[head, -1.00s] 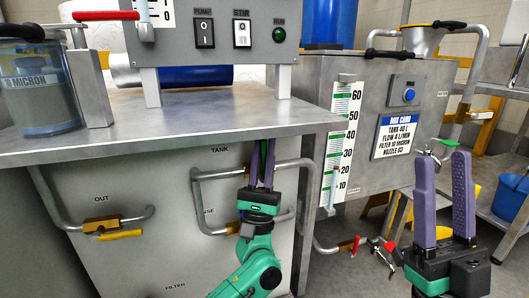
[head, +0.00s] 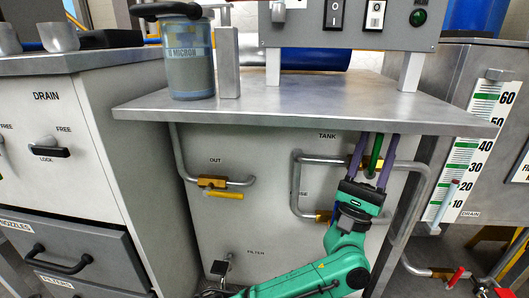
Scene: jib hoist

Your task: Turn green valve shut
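The green valve handle (head: 376,153) points along the pipe-front under the TANK label, beside a brass valve body (head: 356,162). My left gripper (head: 375,150) reaches up from below in the head view. Its two purple fingers stand apart, one on each side of the green handle. A gap shows on the left side of the handle; whether the right finger touches it I cannot tell. The upper ends of the fingers are close under the metal shelf edge. My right gripper is out of view.
The metal shelf (head: 300,112) overhangs the gripper. Grey pipe (head: 297,185) loops around it. A yellow-handled OUT valve (head: 222,190) is to the left, a FILTER pedal-like fitting (head: 220,268) below. A red-handled valve (head: 455,276) is at lower right. A drawer cabinet (head: 85,245) stands left.

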